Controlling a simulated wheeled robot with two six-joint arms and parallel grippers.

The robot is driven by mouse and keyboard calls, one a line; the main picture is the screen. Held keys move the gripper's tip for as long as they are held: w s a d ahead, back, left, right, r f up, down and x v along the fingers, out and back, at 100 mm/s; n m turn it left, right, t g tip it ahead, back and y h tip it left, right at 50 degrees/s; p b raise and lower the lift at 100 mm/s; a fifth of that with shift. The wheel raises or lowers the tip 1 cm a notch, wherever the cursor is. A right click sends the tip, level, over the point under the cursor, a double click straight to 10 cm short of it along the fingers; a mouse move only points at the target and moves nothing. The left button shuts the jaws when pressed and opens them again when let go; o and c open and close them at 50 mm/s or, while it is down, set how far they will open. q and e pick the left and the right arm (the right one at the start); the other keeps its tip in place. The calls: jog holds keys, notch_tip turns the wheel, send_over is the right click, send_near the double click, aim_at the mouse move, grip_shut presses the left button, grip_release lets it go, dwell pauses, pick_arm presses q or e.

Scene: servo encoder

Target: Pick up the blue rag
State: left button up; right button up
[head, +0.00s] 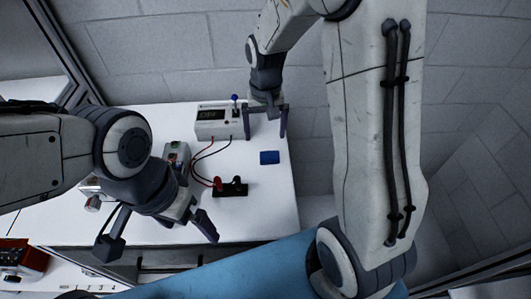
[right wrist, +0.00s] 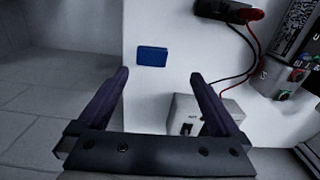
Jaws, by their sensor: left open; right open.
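The blue rag (head: 269,157) is a small folded blue rectangle lying flat on the white table, near its right edge. It also shows in the right wrist view (right wrist: 152,56), beyond the fingertips and between their lines. My right gripper (head: 265,122) is open and empty, behind the rag and apart from it; its two fingers also show in the right wrist view (right wrist: 158,78). My left gripper (head: 162,240) is open and empty over the front left of the table, well away from the rag.
A white meter box (head: 212,123) with a blue-topped lever stands behind and left of the rag. Red and black leads run from it to a black terminal block (head: 231,190). A grey device (head: 177,155) stands further left. The white table (head: 270,205) is bare in front of the rag.

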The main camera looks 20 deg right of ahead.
send_over(270, 155)
jog(key=shift+m, duration=0.3)
notch_tip(270, 155, down, 5)
jog(key=shift+a+p, duration=0.1)
jog(key=shift+p, duration=0.2)
jog(key=shift+f, duration=0.65)
notch_tip(270, 155, down, 4)
jog(key=shift+f+p, duration=0.1)
jog(key=shift+p, duration=0.75)
jog(key=shift+f, duration=0.45)
jog(key=c, duration=1.2)
